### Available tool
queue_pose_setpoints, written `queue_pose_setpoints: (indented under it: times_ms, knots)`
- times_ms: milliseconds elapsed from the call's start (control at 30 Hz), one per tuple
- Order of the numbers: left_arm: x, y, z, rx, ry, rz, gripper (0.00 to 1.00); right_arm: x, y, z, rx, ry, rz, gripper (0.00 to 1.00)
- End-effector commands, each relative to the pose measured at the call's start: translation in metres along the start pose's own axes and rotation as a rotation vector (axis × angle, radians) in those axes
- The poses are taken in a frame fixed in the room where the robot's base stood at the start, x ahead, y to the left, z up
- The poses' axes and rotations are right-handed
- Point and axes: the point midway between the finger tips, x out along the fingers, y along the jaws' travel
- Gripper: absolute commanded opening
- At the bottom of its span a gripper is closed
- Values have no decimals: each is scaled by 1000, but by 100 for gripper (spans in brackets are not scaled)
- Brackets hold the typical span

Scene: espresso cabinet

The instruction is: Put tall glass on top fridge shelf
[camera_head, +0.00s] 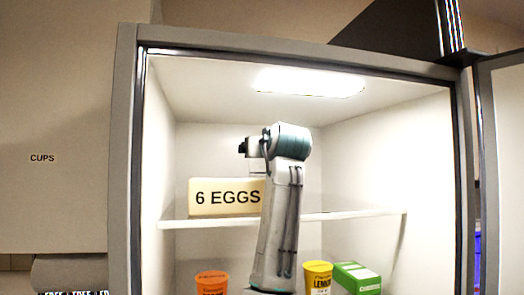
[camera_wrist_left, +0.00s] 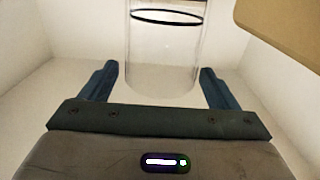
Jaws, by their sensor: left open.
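The tall glass (camera_wrist_left: 165,50) is clear with dark rings near its top. In the left wrist view it stands upright on a white surface inside the lit fridge, its top cut off by the frame. My left gripper (camera_wrist_left: 160,72) is open, with one finger on each side of the glass's lower part and gaps visible. My right gripper is out of view.
A "6 EGGS" box (camera_head: 225,198) sits on the top shelf left of my arm; a tan edge (camera_wrist_left: 285,28) shows at the wrist view's upper right. Below are an orange tub (camera_head: 211,283), a yellow tub (camera_head: 318,277) and a green box (camera_head: 358,278). The shelf's right side is clear.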

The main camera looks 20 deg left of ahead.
Motion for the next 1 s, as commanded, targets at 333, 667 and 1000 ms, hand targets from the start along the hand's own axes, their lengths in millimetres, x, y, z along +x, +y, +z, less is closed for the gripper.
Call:
queue_pose_setpoints:
  times_ms: [333, 667, 1000]
  knots:
    - [-32, 1, 2, -4, 3, 4, 82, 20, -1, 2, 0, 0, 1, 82]
    - [-100, 1, 1, -2, 3, 3, 82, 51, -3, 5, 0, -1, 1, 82]
    - [-120, 0, -2, 0, 0, 1, 82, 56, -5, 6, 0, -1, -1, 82]
